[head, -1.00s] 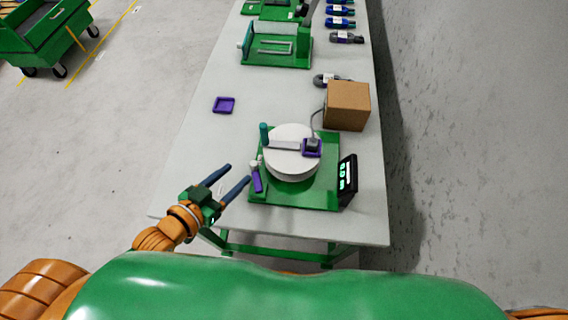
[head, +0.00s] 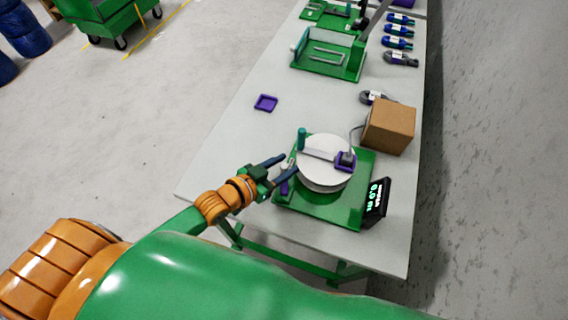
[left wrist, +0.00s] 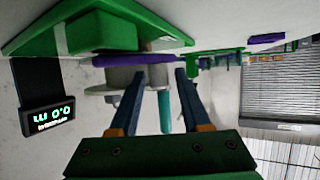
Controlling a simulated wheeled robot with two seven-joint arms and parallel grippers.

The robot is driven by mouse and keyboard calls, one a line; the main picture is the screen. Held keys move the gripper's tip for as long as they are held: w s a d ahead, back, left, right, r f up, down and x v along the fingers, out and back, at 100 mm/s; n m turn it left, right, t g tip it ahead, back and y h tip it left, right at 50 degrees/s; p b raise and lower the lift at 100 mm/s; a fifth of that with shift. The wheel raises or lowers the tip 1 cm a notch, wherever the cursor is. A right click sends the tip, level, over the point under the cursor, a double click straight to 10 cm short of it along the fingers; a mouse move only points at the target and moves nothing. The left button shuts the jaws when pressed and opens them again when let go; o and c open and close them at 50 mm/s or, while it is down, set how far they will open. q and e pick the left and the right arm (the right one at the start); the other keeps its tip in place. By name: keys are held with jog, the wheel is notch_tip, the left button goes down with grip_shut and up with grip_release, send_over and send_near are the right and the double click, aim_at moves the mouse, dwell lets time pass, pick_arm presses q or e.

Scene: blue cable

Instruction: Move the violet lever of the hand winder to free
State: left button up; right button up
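The hand winder has a white drum (head: 318,178) on a green base plate (head: 345,208), with a crank arm and teal knob (head: 302,139) on top. Its violet lever (head: 284,186) is at the left edge of the plate, partly covered by my gripper. My left gripper (head: 290,164) is open, its dark blue fingers pointing right beside the drum. In the left wrist view the violet lever (left wrist: 135,59) lies crosswise just past the fingertips of the gripper (left wrist: 160,76). I see nothing held; contact with the lever cannot be told. My right gripper is not in view.
A black display (head: 376,202) stands at the plate's right corner. A cardboard box (head: 389,127) is behind the winder. A small violet tray (head: 265,103) lies on the table (head: 235,150). A green fixture (head: 330,60) and several bundled cables (head: 398,43) are farther back.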

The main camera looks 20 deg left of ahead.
pick_arm(q)
grip_shut()
dwell(1.2)
